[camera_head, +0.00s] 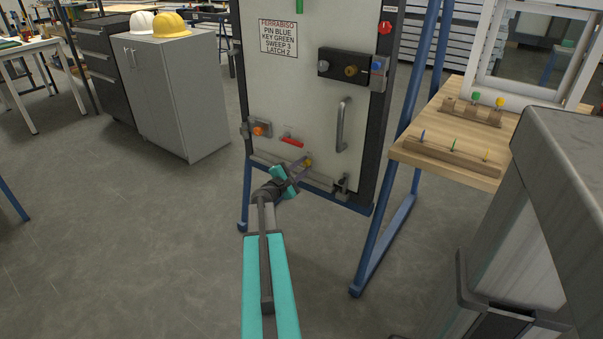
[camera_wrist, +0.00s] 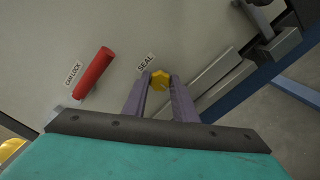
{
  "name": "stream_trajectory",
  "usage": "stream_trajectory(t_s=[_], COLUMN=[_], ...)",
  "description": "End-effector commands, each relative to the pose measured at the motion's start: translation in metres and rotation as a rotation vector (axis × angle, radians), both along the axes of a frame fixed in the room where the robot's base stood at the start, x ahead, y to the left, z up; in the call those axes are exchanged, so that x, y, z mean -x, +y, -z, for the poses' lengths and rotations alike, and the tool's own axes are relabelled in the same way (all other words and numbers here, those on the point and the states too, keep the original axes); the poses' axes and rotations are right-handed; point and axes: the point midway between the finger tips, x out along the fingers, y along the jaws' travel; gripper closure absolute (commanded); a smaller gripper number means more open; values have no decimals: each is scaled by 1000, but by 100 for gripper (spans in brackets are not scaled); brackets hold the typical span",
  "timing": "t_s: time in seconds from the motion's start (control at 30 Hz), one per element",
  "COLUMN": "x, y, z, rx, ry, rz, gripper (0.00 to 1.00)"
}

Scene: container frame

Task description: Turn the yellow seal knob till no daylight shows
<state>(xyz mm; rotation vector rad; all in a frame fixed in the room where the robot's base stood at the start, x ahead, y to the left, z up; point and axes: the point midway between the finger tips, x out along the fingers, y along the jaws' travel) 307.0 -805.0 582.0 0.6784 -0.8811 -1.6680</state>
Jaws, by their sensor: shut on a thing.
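The yellow seal knob (camera_wrist: 161,79) sits low on the door panel below the SEAL label (camera_wrist: 146,62). It also shows in the head view (camera_head: 308,162), near the bottom of the panel. My gripper (camera_wrist: 160,85) has its two purple fingers on either side of the knob, shut on it. In the head view my gripper (camera_head: 302,168) reaches the knob from the lower left. The grey seal strip (camera_wrist: 205,85) runs along the bottom of the door (camera_head: 300,100). Whether daylight shows under it cannot be told.
A red cam lock handle (camera_wrist: 93,73) is left of the knob. A grey vertical handle (camera_head: 342,125) and a black lock box (camera_head: 350,67) are higher on the door. A wooden bench (camera_head: 455,130) with keys stands right, beyond the blue frame post (camera_head: 385,210).

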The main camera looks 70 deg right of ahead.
Motion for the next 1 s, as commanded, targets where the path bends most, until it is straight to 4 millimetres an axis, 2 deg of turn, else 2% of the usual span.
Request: stream_trajectory(t_s=[0.3, 0.63, 0.67, 0.73, 1.0], x=[-5, -6, -6, -5, -3], y=[-1, -1, -1, -1, 0], z=[-3, -4, -4, -4, -2], rx=[24, 25, 25, 24, 22], ry=[-71, -74, -74, -74, -76], rz=[-12, -13, -13, -11, -6], gripper=[97, 97, 70, 58, 56])
